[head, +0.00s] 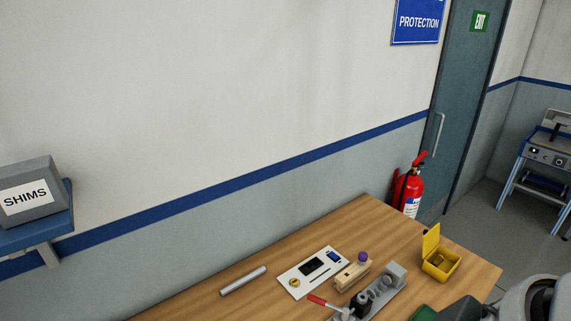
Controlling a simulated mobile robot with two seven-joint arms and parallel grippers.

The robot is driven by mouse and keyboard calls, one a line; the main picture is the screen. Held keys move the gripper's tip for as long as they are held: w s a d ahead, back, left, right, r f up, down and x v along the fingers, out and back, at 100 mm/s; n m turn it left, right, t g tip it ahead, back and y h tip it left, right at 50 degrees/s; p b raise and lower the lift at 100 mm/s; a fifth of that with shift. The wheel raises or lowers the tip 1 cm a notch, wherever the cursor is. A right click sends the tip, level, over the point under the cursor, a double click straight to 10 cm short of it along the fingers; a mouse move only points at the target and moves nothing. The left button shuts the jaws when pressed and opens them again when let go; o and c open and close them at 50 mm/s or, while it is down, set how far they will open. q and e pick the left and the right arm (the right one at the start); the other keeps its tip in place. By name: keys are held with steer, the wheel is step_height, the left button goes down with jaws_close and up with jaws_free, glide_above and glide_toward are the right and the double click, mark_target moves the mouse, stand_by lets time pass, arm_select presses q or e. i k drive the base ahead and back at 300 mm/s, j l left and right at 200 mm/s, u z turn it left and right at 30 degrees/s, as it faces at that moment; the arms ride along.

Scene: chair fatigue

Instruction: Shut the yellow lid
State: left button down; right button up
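A small yellow box (441,265) stands near the right end of the wooden table. Its yellow lid (431,242) is open and stands upright on the left side of the box. Something small and yellow seems to lie inside, too small to make out. Neither of my grippers can be made out in the head view. A grey and dark arm part, likely mine, shows at the bottom right corner, in front of the box and apart from it.
On the wooden table (225,300) are a metal rod (243,281), a white panel (298,283), a wooden block with a purple knob (362,259), and a grey clamp fixture (396,275) with a red handle. A fire extinguisher (413,190) stands behind. A SHIMS box (28,193) is at left.

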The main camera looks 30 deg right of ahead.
mark_target(431, 238)
steer(key=z, duration=2.1)
